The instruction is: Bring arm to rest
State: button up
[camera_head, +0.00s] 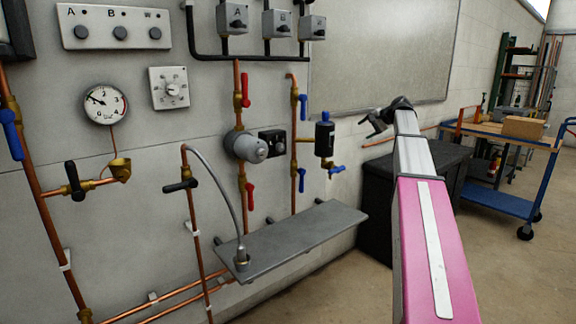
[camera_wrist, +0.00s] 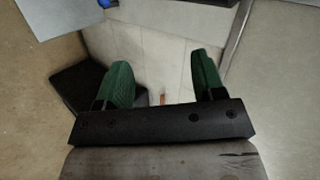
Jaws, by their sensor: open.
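My arm, with a pink link and a grey link, reaches up and away in the head view. My gripper (camera_head: 381,118) is at its far end, in front of the wall below the grey board. It also shows in the wrist view (camera_wrist: 162,80), where its two green-padded fingers stand wide apart. Nothing is between the fingers, so it is open and empty. It is to the right of the pipes and valves and touches none of them that I can see.
A grey shelf (camera_head: 300,238) juts from the wall, with a hose end standing on it. A black box (camera_head: 375,215) stands on the floor behind my arm. A blue cart (camera_head: 500,204) is at the right. Valves and a gauge (camera_head: 105,103) line the left wall. Floor right of my arm is clear.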

jog(key=s+a+f+n+g+h, duration=0.1)
jog(key=s+a+f, duration=0.4)
jog(key=f, duration=0.5)
jog(key=s+a+f+n+g+h, duration=0.1)
jog(key=s+a+f+h, duration=0.1)
jog(key=s+f, duration=0.65)
jog(key=s+a+f+n+g+h, duration=0.15)
jog(key=s+a+f, duration=0.25)
jog(key=f, duration=0.8)
jog(key=s+a+f+n+g+h, duration=0.1)
jog(key=s+a+f+n, duration=0.1)
jog(key=s+f, duration=0.6)
jog(key=s+a+f+n+g+h, duration=0.2)
jog(key=s+f, duration=0.7)
jog(key=s, duration=0.5)
jog(key=shift+h, duration=0.25)
